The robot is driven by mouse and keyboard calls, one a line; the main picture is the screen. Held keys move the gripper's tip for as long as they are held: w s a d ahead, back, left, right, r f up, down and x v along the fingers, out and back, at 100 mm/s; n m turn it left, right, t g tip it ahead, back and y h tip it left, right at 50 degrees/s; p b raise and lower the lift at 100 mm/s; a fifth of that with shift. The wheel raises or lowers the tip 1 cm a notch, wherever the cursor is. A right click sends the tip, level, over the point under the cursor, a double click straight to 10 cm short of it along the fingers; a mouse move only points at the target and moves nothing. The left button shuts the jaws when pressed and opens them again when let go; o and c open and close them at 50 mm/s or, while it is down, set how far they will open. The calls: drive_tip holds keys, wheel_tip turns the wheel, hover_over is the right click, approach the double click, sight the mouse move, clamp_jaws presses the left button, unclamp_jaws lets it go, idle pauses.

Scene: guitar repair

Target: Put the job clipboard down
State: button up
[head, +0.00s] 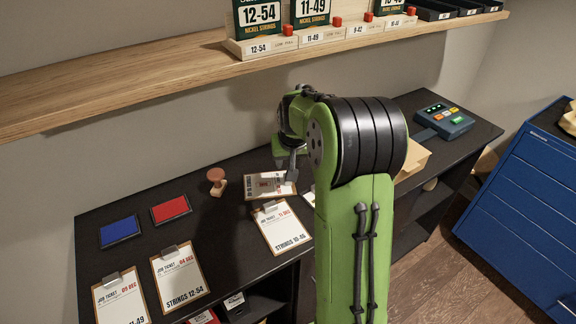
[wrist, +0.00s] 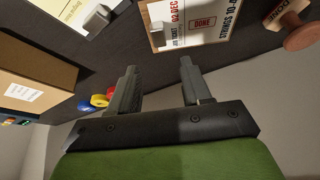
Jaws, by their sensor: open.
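The job clipboard with a DONE stamp (head: 262,186) lies on the dark worktop at the back, below the shelf. Part of the clipboard runs out of the wrist view.
Several other clipboards lie in front, including one dated 11 DEC (head: 281,228). A wooden stamp (head: 217,181), a red pad (head: 170,209) and a blue pad (head: 120,231) are to the left. A cardboard box (head: 414,158) is right. A wooden shelf (head: 130,75) overhangs the worktop.

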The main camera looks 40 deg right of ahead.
drive_tip(key=s+a+r+n, duration=0.2)
drive_tip(key=s+a+r, duration=0.8)
drive_tip(key=a, duration=0.2)
drive_tip(key=s+a+n+y, duration=0.1)
drive_tip(key=s+a, duration=0.3)
drive_tip(key=s, duration=0.4)
drive_tip(key=s+a+f+n+t+y, duration=0.1)
drive_tip(key=s+a, duration=0.3)
drive_tip(key=s, duration=0.4)
drive_tip(key=shift+n, duration=0.6)
